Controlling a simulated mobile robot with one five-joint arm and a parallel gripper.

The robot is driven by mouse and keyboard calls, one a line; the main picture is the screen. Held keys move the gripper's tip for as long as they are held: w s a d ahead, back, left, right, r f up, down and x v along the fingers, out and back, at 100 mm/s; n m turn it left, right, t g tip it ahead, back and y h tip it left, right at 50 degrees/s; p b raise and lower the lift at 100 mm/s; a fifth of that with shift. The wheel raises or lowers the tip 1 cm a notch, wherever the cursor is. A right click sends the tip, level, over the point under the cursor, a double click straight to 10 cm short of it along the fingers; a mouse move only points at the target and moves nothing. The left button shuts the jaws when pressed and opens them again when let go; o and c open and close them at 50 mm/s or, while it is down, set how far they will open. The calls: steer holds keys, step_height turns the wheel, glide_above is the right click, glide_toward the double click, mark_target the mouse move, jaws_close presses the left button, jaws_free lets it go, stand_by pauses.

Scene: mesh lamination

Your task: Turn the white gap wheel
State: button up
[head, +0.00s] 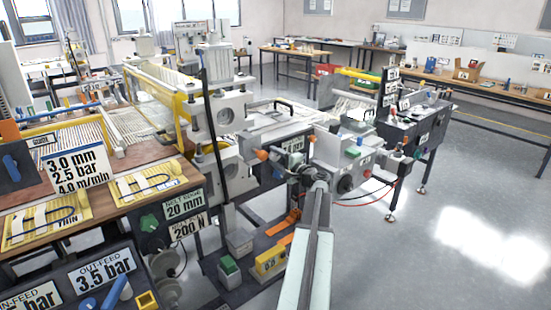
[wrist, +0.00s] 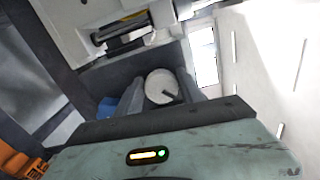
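The white gap wheel (wrist: 158,84) shows in the wrist view as a round white disc with a small dark piece at its lower right. My gripper (wrist: 160,90) has its two dark fingers spread, one on each side of the disc. I cannot tell whether they touch it. In the head view my gripper (head: 308,172) is at the front of the white and grey machine (head: 338,150). The wheel cannot be made out there, as my arm and gripper cover that area.
A blue part (wrist: 107,106) lies left of the fingers. Low on the left are a yellow box (head: 270,262) and a green-topped box (head: 229,267). The grey floor (head: 460,210) on the right is clear.

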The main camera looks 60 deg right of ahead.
steer(key=shift+o, duration=1.1)
steer(key=v, duration=0.8)
steer(key=shift+w, duration=0.1)
